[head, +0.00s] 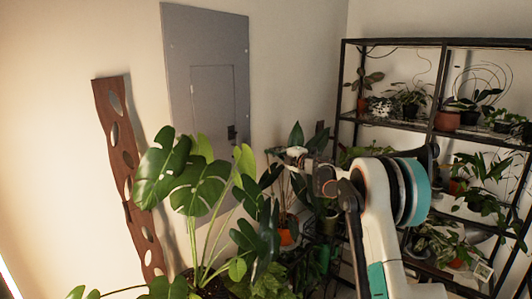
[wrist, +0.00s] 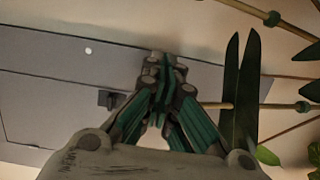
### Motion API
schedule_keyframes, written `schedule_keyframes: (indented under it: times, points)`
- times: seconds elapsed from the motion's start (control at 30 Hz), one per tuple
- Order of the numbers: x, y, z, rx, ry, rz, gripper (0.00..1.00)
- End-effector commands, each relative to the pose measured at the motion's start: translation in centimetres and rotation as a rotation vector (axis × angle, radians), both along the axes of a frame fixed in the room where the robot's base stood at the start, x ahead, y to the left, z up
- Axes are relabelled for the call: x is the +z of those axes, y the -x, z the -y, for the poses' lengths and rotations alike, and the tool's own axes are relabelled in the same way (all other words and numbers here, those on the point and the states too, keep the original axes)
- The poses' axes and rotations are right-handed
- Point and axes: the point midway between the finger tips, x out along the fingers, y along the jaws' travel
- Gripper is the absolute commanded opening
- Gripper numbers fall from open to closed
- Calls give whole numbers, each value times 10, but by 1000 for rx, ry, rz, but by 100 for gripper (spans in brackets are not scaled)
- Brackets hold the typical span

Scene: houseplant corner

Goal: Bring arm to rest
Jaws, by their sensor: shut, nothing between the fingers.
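My gripper (wrist: 165,75) shows in the wrist view with its fingertips together and nothing between them. It points toward the grey electrical panel (wrist: 60,85) on the wall, whose small dark latch shows to the left of the fingers. Long green leaves (wrist: 240,90) hang close to the right of the fingers. In the head view my white and teal arm rises at the lower right and bends left toward the plants. The gripper's fingers cannot be made out clearly there.
A large monstera (head: 195,190) stands in front of the grey panel (head: 205,75) in the head view. A brown board with holes (head: 125,175) leans on the wall at left. A black metal shelf (head: 390,124) with several potted plants stands at right, behind my arm.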

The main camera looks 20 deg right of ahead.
Motion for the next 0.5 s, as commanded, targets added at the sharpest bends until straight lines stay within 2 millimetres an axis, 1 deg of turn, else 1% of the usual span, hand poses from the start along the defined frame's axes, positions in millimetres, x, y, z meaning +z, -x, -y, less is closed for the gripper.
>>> schedule_keyframes:
  times: [0.07, 0.13, 0.17, 0.27, 0.3, 0.4, 0.47, 0.5]
  points:
    - [5, 2, 3, -7, -8, 3, 0]
    - [16, 5, 2, -23, -26, 10, 0]
    - [23, 7, 1, -35, -39, 14, 0]
    - [54, 20, -2, -91, -100, 32, 0]
    - [68, 27, -3, -118, -131, 38, 0]
    - [99, 47, -5, -190, -214, 49, 0]
    - [115, 61, -5, -235, -264, 50, 0]
    - [124, 72, -5, -263, -298, 50, 0]
